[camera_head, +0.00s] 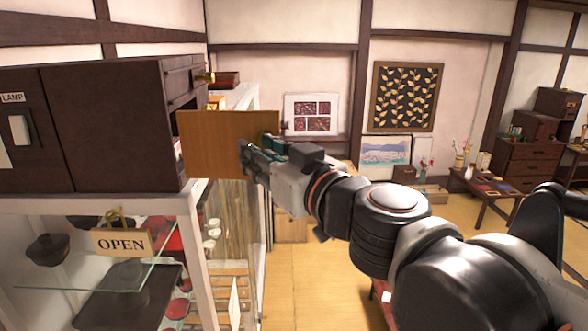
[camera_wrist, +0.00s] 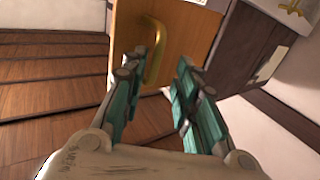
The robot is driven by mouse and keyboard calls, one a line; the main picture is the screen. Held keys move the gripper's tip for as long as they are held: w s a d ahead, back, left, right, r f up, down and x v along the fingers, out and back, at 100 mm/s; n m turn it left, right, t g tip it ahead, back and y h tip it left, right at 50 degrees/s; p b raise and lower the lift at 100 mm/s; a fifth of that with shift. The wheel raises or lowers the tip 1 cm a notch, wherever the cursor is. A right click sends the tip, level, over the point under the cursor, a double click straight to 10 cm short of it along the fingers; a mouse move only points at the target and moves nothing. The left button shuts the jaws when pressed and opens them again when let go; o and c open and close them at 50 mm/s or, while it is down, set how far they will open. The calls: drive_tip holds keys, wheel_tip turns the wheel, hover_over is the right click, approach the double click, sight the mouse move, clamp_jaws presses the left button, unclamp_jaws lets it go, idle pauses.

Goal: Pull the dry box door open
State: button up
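The orange-brown wooden door (camera_head: 215,140) stands out from the right-hand face of a dark wooden cabinet (camera_head: 120,130), so it appears swung open. In the wrist view the door (camera_wrist: 190,30) fills the top middle and carries a curved brass handle (camera_wrist: 159,48). My gripper (camera_head: 246,155) is at the door's right part in the head view. In the wrist view its teal fingers (camera_wrist: 166,62) are apart, with the handle close to the left fingertip. I cannot tell whether that finger touches it. The handle is hidden in the head view.
The cabinet sits on a white-framed glass display case (camera_head: 195,260) with an OPEN sign (camera_head: 121,241) and dishes. Another brass handle (camera_head: 204,77) is on the cabinet above the door. Tatami floor (camera_head: 310,280) is open beyond my arm. A low table (camera_head: 485,190) stands far right.

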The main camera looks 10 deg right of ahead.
drive_tip(key=v, duration=1)
drive_tip(key=shift+d, duration=0.25)
drive_tip(key=shift+s+r, duration=0.15)
wheel_tip(320, 180, down, 37)
drive_tip(key=d+m+g+h+b, duration=0.1)
drive_tip(key=g+h+b, duration=0.3)
drive_tip(key=b, duration=1.7)
drive_tip(key=s+d+f+m+g+h+b, duration=0.1)
drive_tip(key=d+f+b, duration=0.3)
drive_tip(key=f, duration=0.4)
drive_tip(key=s+d+f+m+g+h+b, duration=0.1)
drive_tip(key=d+f+b, duration=0.3)
drive_tip(key=f, duration=0.5)
drive_tip(key=s+d+f+m+g+h+b, duration=0.1)
drive_tip(key=d+f+m+g+h+b, duration=0.1)
drive_tip(key=d+f+b, duration=0.2)
wheel_tip(320, 180, down, 5)
drive_tip(key=b, duration=0.3)
drive_tip(key=shift+s+d+m+g+h, duration=0.25)
drive_tip(key=shift+s+m+g+h, duration=0.05)
drive_tip(key=shift+m+g+h, duration=0.1)
drive_tip(key=shift+a+r, duration=0.1)
drive_tip(key=shift+r, duration=0.05)
